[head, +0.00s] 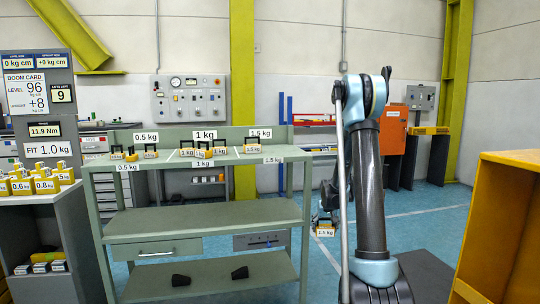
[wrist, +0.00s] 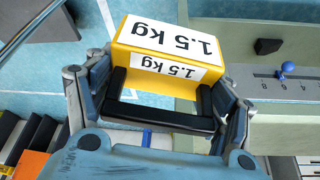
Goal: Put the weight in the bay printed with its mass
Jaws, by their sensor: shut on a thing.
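A yellow weight labelled 1.5 kg (wrist: 172,50) with a black handle is in my gripper (wrist: 170,112) in the wrist view. The fingers are closed on it at the handle. In the head view my gripper (head: 326,212) holds the weight (head: 325,230) to the right of the green bench (head: 200,219), below its top. The bench top has bays marked 0.5 kg (head: 125,167), 1 kg (head: 202,167) and 1.5 kg (head: 273,160), with matching signs behind. Several weights stand in them; those in the 1.5 kg bay (head: 252,144) read 1.5 kg.
At left, a grey cabinet (head: 40,200) carries several yellow weights. A sign (head: 48,149) reads FIT 1.0 kg, and a boom card hangs above it. A yellow-edged cabinet (head: 510,220) stands at right. Blue floor (head: 430,222) is open behind my arm.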

